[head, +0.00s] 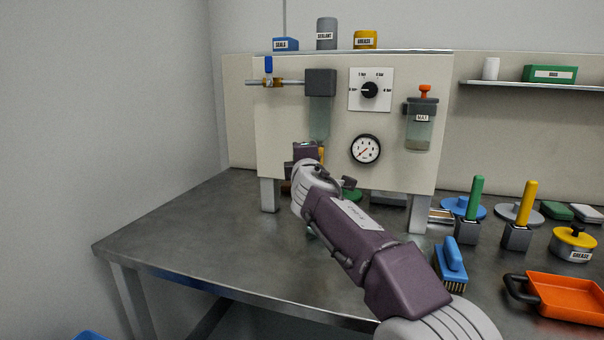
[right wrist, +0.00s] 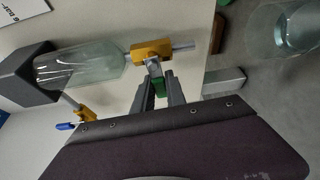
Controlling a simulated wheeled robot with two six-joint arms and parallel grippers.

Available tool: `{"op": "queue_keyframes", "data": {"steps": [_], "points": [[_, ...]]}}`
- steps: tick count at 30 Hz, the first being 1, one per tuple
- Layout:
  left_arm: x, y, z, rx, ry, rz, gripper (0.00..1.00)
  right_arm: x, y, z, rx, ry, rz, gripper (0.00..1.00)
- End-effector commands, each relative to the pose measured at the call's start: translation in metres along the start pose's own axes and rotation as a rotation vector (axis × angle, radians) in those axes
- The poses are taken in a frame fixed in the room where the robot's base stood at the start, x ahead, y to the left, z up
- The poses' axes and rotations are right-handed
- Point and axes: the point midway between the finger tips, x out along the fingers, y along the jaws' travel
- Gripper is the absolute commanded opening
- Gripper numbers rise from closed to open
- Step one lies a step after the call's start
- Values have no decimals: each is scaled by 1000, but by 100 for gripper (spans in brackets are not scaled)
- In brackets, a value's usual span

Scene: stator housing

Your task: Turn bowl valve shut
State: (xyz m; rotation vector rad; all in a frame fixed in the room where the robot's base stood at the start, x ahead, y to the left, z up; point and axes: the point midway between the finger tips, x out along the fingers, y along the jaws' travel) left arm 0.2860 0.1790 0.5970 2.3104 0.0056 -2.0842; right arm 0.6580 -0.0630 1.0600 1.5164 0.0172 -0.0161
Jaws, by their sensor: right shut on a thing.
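The bowl valve is a small yellow body (right wrist: 152,50) below the clear glass bowl (right wrist: 80,68) in the right wrist view, with a pale pipe stub on its far side. Its green-tipped lever (right wrist: 159,86) points from the body towards my wrist. My right gripper (right wrist: 161,92) is shut on this lever, one finger on each side. In the head view the bowl (head: 320,118) hangs on the panel under a dark grey block. My right gripper (head: 308,152) is just below it and hides most of the valve. My left gripper is out of view.
A blue-handled valve (head: 268,66) is on the inlet pipe at upper left. A dial (head: 370,90), a gauge (head: 366,149) and a second bowl (head: 420,130) sit on the panel (head: 285,140). Tools and an orange tray (head: 570,298) lie right; the bench's left side is clear.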

Motion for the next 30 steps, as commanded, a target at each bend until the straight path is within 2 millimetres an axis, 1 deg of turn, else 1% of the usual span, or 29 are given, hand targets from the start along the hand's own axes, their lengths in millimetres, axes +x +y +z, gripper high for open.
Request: {"op": "queue_keyframes", "data": {"steps": [1, 6, 22, 23, 24, 25, 30], "points": [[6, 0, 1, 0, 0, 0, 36, 0, -4, 0, 16, -2, 5, 0], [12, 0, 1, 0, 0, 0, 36, 0, 0, 0, 54, -2, 19, 0], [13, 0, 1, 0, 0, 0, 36, 0, 2, 0, 71, -2, 26, 0], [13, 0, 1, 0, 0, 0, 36, 0, 2, 0, 71, -2, 26, 25], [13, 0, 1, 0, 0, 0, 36, 0, 2, 0, 70, -2, 26, 36], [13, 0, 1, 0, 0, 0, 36, 0, 2, 0, 70, -1, 26, 38], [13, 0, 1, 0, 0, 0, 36, 0, 2, 0, 69, -1, 26, 38]]}}
